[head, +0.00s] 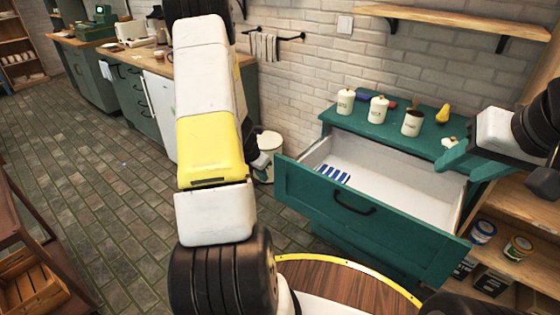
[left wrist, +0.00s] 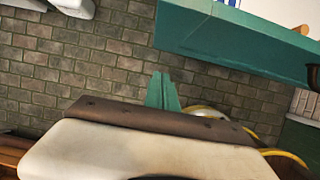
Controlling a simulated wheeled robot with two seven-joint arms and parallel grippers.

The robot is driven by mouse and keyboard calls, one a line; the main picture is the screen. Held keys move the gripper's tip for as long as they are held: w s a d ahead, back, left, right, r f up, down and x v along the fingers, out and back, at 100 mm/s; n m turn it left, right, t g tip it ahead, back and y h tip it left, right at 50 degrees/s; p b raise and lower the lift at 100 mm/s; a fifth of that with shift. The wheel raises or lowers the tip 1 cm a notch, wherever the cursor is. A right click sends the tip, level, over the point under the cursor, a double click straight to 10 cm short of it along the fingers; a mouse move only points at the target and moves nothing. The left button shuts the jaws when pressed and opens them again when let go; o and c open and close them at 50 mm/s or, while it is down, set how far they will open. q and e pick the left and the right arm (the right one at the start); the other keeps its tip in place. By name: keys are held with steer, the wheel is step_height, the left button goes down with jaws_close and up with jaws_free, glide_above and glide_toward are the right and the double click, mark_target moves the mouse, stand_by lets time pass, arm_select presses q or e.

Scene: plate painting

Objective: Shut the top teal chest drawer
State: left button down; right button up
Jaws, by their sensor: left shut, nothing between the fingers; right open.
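The teal chest (head: 400,133) stands at the right by the brick wall. Its top drawer (head: 375,225) is pulled far out, showing a white interior, a blue-and-white striped item (head: 333,174) and a dark front handle (head: 354,204). The drawer front's teal edge also crosses the upper right of the left wrist view (left wrist: 235,45). My left gripper (left wrist: 162,90) is shut and empty, its teal fingers apart from the drawer in the picture; in the head view its fingers cannot be made out near my arm. My right gripper (head: 463,160) is open and empty at the drawer's right back end.
Several canisters, including a white one (head: 378,109), and a yellow pear (head: 443,114) stand on the chest top. A white bin (head: 268,143) stands left of the drawer. A wooden shelf unit with paint cans (head: 517,248) is at right. The brick floor at left is clear.

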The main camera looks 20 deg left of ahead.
mark_target(275, 179)
arm_select(q)
steer(key=shift+w+d+f, duration=0.35)
steer(key=shift+w+f, duration=0.7)
steer(key=shift+f, duration=0.05)
steer(key=shift+w+d+f, duration=0.35)
steer(key=shift+w+f, duration=0.7)
steer(key=shift+w, duration=0.05)
steer(key=shift+w+d+f, duration=0.35)
steer(key=shift+w+f, duration=0.7)
steer(key=shift+f, duration=0.05)
